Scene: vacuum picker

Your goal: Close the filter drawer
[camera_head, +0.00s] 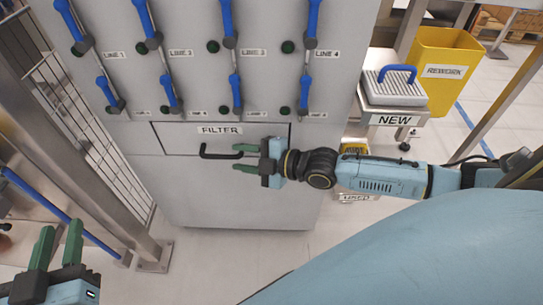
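Whether the drawer stands slightly out or flush, I cannot tell. My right gripper (236,158) comes in from the right, with its green fingers apart, one above and one below the handle's right end. It does not look closed on the handle; contact is unclear. My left gripper (60,245) is at the lower left, its green fingers apart and empty, far from the drawer.
Blue-handled valves (236,92) line the cabinet above the drawer. A filter with a blue handle (396,84) sits on the NEW stand (395,120) at right. A yellow REWORK bin (446,70) stands behind. A metal post and mesh fence (85,140) bound the left.

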